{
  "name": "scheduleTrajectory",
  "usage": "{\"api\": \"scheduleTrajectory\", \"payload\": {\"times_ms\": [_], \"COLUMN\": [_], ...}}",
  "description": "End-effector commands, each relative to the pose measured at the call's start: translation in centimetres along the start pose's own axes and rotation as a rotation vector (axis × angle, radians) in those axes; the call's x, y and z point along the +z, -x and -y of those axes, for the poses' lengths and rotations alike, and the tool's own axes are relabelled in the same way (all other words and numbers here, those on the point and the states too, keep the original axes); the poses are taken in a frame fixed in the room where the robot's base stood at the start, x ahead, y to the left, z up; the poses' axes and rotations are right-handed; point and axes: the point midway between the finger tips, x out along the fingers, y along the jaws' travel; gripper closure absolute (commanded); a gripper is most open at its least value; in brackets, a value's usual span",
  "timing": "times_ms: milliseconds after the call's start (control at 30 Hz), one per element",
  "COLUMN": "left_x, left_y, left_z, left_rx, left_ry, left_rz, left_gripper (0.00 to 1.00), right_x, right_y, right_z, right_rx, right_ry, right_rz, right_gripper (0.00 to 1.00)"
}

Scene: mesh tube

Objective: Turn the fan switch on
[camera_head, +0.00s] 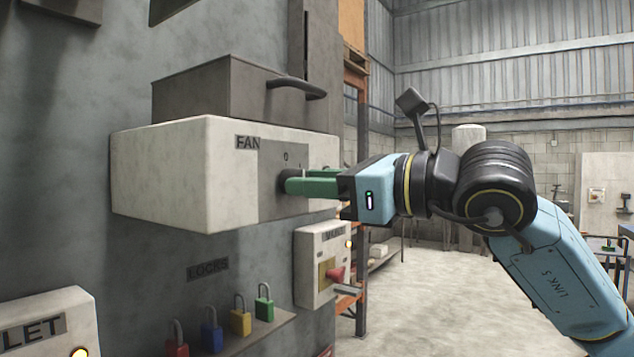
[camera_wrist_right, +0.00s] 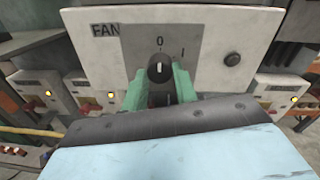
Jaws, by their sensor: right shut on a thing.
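The fan switch is a black rotary knob (camera_wrist_right: 159,69) on a grey plate (camera_head: 270,200) of a white box labelled FAN (camera_head: 170,180). In the right wrist view its white mark points up toward 0, with I to the upper right. My right gripper (camera_head: 295,184) has green fingers and reaches the knob from the right in the head view. In the right wrist view the fingers (camera_wrist_right: 160,80) stand on both sides of the knob and are shut on it. My left gripper is not in view.
Below the box, several coloured padlocks (camera_head: 240,318) stand on a shelf. A smaller box with a red handle (camera_head: 333,273) is mounted lower right. The floor on the right (camera_head: 430,300) is clear.

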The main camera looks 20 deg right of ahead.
Motion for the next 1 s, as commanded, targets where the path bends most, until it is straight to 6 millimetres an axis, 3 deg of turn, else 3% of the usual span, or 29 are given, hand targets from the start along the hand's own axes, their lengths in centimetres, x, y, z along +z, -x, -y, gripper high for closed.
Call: {"api": "scheduleTrajectory", "payload": {"times_ms": [367, 1000], "left_x": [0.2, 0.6], "left_y": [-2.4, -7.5], "left_z": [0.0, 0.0], "left_rx": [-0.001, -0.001], "left_ry": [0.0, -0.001], "left_rz": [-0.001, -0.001], "left_gripper": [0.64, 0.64], "right_x": [-0.3, -0.3], "right_y": [0.0, 0.0], "right_z": [-0.2, -0.2], "right_rx": [0.0, -0.007], "right_ry": [-0.163, -0.747], "right_rz": [0.01, 0.038], "right_gripper": [0.94, 0.94]}}
